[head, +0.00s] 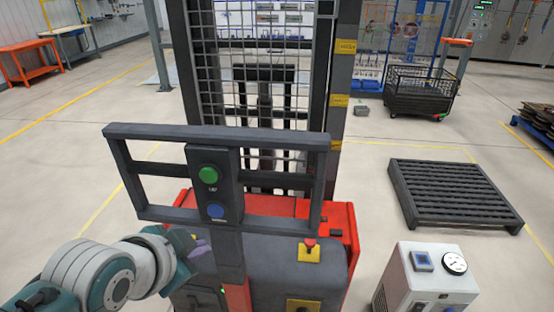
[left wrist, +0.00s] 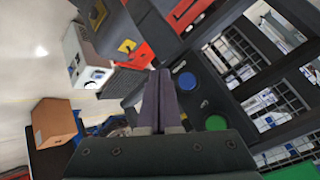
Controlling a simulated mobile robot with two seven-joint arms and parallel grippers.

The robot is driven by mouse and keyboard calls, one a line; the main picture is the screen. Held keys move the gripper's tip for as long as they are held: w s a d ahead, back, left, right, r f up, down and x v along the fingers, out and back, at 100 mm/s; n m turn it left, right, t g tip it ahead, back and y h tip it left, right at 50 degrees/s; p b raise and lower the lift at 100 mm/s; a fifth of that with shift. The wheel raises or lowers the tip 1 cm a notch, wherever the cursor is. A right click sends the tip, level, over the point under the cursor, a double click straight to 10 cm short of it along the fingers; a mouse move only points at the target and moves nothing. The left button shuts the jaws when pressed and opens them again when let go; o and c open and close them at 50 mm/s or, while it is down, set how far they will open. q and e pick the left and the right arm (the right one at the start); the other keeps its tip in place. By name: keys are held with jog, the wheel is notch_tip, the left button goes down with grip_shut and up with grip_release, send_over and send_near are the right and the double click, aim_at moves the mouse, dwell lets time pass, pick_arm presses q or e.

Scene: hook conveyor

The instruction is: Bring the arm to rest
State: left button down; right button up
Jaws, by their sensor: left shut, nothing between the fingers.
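My left arm comes in from the lower left of the head view. Its left gripper (head: 200,248) is partly hidden behind the wrist, just left of the post under the button panel. In the left wrist view the purple fingers (left wrist: 158,100) are together with nothing between them. The dark button panel (head: 228,192) carries a green button (head: 208,175) above a blue button (head: 215,211). In the left wrist view the blue button (left wrist: 187,82) and green button (left wrist: 213,122) lie just right of the fingers. Whether the fingers touch the panel cannot be told. My right gripper is not in view.
The red and grey stacker (head: 345,225) with its mesh mast stands straight ahead, with a red stop button (head: 310,243). A white box with a gauge (head: 428,275) is at lower right. A dark pallet (head: 453,192) lies beyond it. A cardboard box (left wrist: 55,122) shows in the left wrist view.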

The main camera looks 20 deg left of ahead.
pick_arm(q)
jog(key=s+d+r+n+g+p, duration=0.2)
jog(key=s+r+p, duration=0.1)
jog(key=s+r, duration=0.5)
jog(key=s+d+r+n+g+h+p, duration=0.1)
jog(key=s+d+r+g+p, duration=0.2)
jog(key=s+r, duration=0.6)
jog(key=shift+s+d+r+n+p, duration=0.15)
jog(key=shift+s+d+n+p, duration=0.2)
jog(key=shift+s+p, duration=0.5)
jog(key=shift+s, duration=0.15)
